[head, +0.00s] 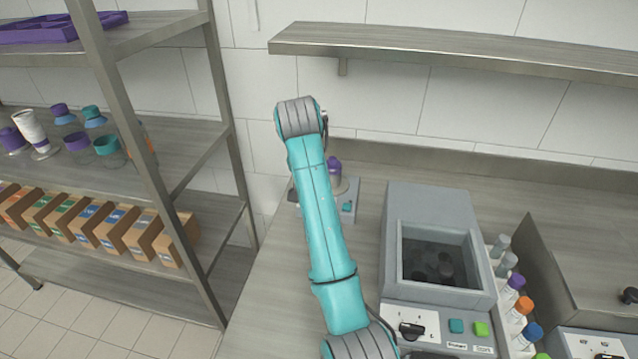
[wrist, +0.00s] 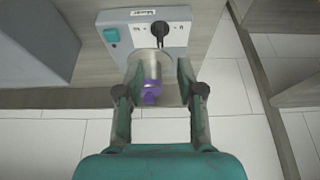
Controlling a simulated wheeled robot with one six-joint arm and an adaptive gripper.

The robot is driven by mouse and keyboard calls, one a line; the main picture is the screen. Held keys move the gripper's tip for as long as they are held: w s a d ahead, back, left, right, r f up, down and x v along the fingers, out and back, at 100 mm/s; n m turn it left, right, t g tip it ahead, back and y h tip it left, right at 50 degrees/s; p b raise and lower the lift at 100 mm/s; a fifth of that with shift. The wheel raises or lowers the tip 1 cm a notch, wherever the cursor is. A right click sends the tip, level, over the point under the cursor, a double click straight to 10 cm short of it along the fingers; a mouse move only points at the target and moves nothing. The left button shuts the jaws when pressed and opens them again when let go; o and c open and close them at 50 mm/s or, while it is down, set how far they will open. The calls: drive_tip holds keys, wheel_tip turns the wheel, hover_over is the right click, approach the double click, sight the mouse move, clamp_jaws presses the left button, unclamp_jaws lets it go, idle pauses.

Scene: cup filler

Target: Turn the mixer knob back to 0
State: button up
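The mixer (wrist: 178,24) is a small grey unit with an upside-down label at the top of the wrist view. Its black knob (wrist: 160,33) sits on a white dial; I cannot read the setting. A teal button (wrist: 111,35) is beside it. A purple-topped container (wrist: 151,90) stands at the mixer, between my fingers in this view. My gripper (wrist: 160,72) is open, its tips just short of the knob; I see no clear grip on the container. In the head view the mixer (head: 347,211) and purple top (head: 334,168) are partly behind my arm, and my gripper is hidden.
A larger grey machine (head: 431,200) with its own knob stands right of the mixer. A rack of coloured-cap bottles (head: 520,310) is beyond it. A metal shelf unit (head: 170,190) stands left. A wall shelf (head: 450,55) hangs above. The counter before the mixer is clear.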

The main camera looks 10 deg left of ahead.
drive_tip(key=x, duration=1.1)
drive_tip(key=shift+w+r, duration=0.1)
drive_tip(key=shift+w, duration=0.2)
drive_tip(key=shift+c, duration=0.2)
clamp_jaws()
